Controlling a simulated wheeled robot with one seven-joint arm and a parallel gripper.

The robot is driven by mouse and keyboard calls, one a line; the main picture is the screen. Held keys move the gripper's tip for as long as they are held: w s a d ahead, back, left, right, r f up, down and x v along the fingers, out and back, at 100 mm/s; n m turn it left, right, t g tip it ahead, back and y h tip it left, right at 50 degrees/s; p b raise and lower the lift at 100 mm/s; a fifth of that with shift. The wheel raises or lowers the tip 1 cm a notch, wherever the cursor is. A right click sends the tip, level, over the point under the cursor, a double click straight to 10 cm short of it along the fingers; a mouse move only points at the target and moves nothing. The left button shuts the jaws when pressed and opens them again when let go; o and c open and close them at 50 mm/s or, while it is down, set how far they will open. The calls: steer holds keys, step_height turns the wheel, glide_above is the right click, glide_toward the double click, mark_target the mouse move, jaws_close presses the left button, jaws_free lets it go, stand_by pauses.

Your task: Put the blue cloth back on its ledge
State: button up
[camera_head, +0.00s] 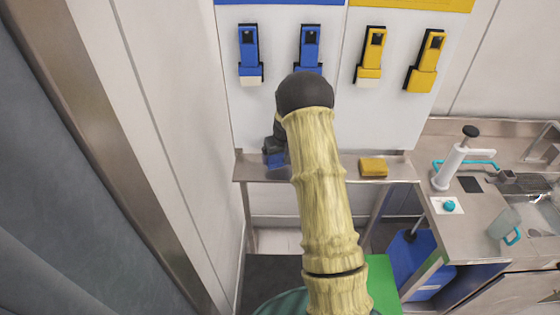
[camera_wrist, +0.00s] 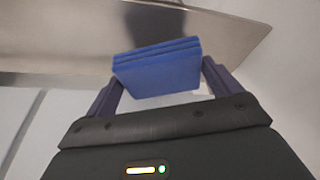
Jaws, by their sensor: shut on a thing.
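My gripper (camera_head: 273,147) is shut on the folded blue cloth (camera_wrist: 157,70), with one dark finger on each side of it in the wrist view. In the head view only a little of the blue cloth (camera_head: 277,160) shows below the gripper, at the left part of the steel ledge (camera_head: 246,172). In the wrist view the steel ledge (camera_wrist: 60,40) lies beyond the cloth. I cannot tell whether the cloth touches the ledge. My arm hides the middle of the ledge in the head view.
A yellow cloth (camera_head: 373,167) lies on the ledge's right part. Blue holders (camera_head: 249,50) and yellow holders (camera_head: 371,55) hang on the white board above. A counter with a white pump bottle (camera_head: 449,168) stands at right. A wall (camera_head: 190,150) borders the left.

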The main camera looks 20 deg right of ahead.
mark_target(281, 158)
step_height(281, 158, down, 3)
steer(key=shift+f+p, duration=0.1)
steer(key=shift+p, duration=1.05)
steer(key=shift+w+d+f, duration=0.1)
steer(key=shift+w+f, duration=0.05)
steer(key=shift+f, duration=0.2)
steer(key=shift+f, duration=0.1)
steer(key=o, duration=0.8)
steer(key=shift+c, duration=0.2)
steer(key=shift+r, duration=0.2)
steer(key=b+v, duration=0.3)
steer(key=v, duration=0.8)
steer(key=shift+r, duration=0.35)
